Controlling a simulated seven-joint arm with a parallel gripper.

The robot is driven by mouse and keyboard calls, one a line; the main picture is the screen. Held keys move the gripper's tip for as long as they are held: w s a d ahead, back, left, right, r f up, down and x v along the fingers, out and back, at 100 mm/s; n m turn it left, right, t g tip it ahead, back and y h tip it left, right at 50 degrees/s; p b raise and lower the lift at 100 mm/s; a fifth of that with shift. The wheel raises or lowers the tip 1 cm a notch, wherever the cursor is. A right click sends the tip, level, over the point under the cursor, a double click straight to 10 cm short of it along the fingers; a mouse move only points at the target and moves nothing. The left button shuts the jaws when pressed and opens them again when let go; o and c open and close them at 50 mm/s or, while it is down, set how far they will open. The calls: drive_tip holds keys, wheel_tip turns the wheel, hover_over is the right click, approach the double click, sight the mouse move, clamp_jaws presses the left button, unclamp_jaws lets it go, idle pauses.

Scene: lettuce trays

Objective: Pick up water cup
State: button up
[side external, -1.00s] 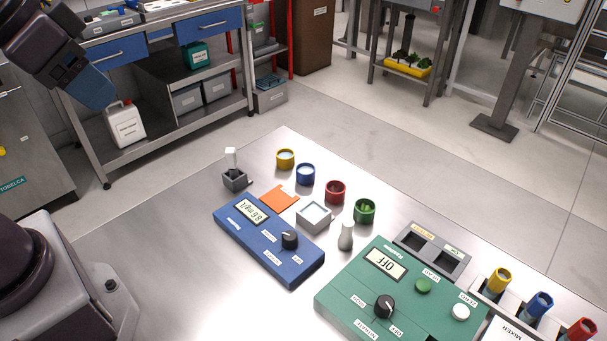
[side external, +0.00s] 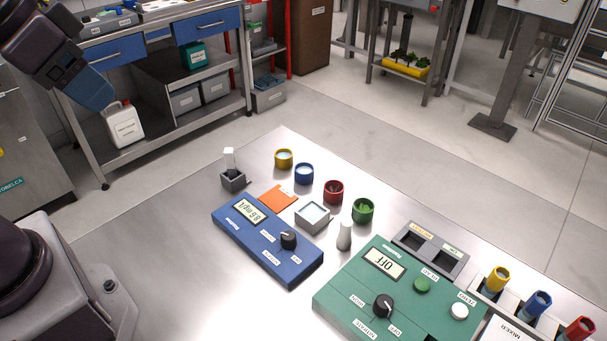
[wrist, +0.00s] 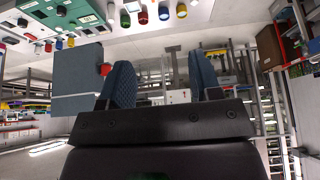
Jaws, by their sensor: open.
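Several small round cups stand in a row on the steel table: a yellow cup (side external: 284,160), a blue cup (side external: 304,174), a red cup (side external: 333,193) and a green cup (side external: 363,211). The blue and yellow cups show pale contents; the green and red ones hold something darker. I cannot read a label naming the water cup. My gripper (wrist: 160,65) is open and empty, its two blue fingers apart in the wrist view. In the side view one blue finger shows at upper left, well away from the cups. The cups also appear small at the top of the wrist view, including the blue cup (wrist: 163,12).
A blue meter (side external: 268,240) reading 8.6 mg/l and a green box (side external: 400,290) reading OFF lie in front of the cups. The table's left area is clear.

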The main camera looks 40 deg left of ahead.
drive_tip(key=w+f+g, duration=0.2)
drive_tip(key=w+f, duration=0.1)
drive_tip(key=f, duration=0.1)
drive_tip(key=n+h, duration=0.1)
drive_tip(key=n, duration=3)
approach(304, 170)
drive_tip(key=x, duration=0.2)
drive_tip(key=d+x, duration=0.1)
drive_tip(key=x, duration=0.5)
drive_tip(key=shift+s+d+f, duration=0.1)
drive_tip(key=shift+s+d, duration=0.2)
drive_tip(key=shift+s, duration=0.1)
drive_tip(key=c, duration=0.7)
